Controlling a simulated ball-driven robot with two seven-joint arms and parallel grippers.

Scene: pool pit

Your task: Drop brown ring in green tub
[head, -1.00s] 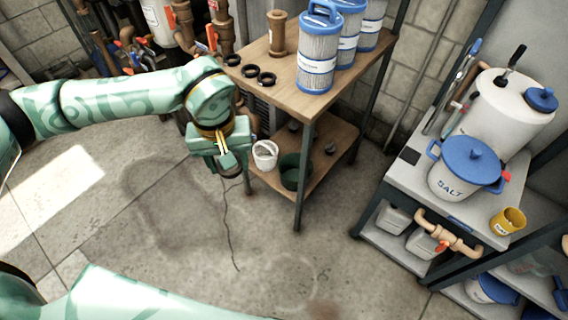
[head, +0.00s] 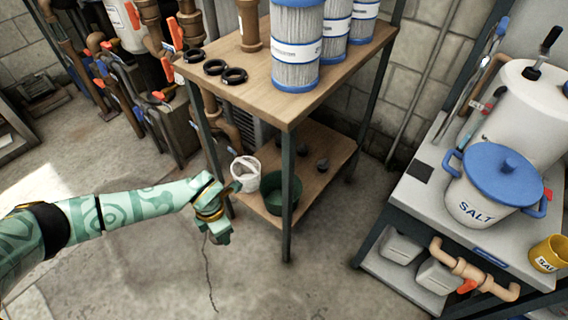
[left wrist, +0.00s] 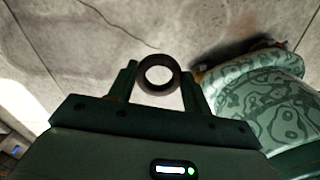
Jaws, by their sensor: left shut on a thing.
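The brown ring (left wrist: 160,91) is pinched between the two fingers of my left gripper (left wrist: 160,75) in the left wrist view, its hole facing the camera. In the head view my left gripper hangs at the end of the left arm, in front of and left of the lower shelf; the ring cannot be made out there. The green tub (head: 270,203) stands on the lower wooden shelf, to the right of my gripper and partly behind the table's front leg. My right gripper is not in view.
A white bucket (head: 246,182) stands left of the tub. The upper shelf (head: 262,98) carries black rings (head: 215,67) and blue-and-white filters (head: 297,45) above the tub. The table's front leg (head: 288,195) is close to it. Open concrete floor lies in front.

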